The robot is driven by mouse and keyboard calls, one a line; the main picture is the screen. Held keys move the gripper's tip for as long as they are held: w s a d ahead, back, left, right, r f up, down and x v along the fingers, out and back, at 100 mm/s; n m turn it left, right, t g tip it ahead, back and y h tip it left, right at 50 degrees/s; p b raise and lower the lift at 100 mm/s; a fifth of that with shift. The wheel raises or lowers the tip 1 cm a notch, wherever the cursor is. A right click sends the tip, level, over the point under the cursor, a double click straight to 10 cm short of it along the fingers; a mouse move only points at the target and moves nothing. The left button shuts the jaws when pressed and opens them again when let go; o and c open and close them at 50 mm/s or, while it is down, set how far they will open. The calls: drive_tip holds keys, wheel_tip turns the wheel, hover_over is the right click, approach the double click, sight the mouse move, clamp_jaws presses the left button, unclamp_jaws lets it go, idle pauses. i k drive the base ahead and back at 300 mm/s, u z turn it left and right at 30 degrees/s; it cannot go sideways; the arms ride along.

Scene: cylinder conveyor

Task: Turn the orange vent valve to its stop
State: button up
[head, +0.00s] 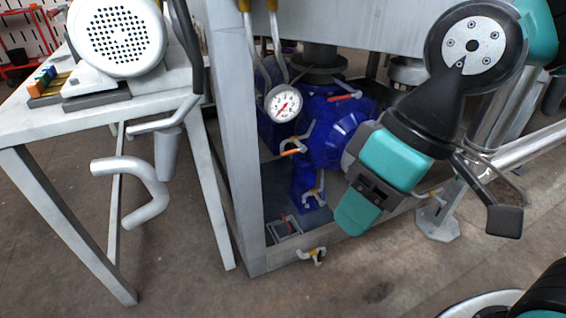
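A small valve with an orange lever (292,152) sits on the left side of the blue machine body, below the round gauge. A second, redder lever (344,97) lies higher, on top of the blue body. A third small orange handle (432,192) shows low at the right, partly behind my arm. I cannot tell from this view which one is the vent valve. My gripper (505,221) is at the right, where one dark finger-like part shows. It is apart from the levers at the left. Its other finger is not distinguishable, so its opening cannot be read.
A grey frame post (231,140) stands left of the blue body (328,140). A white-faced gauge (283,103) hangs beside the post. A grey table (70,118) with a bent pipe below stands at the left. Brown floor (185,265) is open in front.

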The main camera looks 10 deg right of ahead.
sight(302, 149)
drive_tip(key=u, duration=0.55)
drive_tip(key=k, duration=0.15)
drive_tip(key=z, duration=1.5)
drive_tip(key=i, duration=0.7)
drive_tip(key=z, duration=0.2)
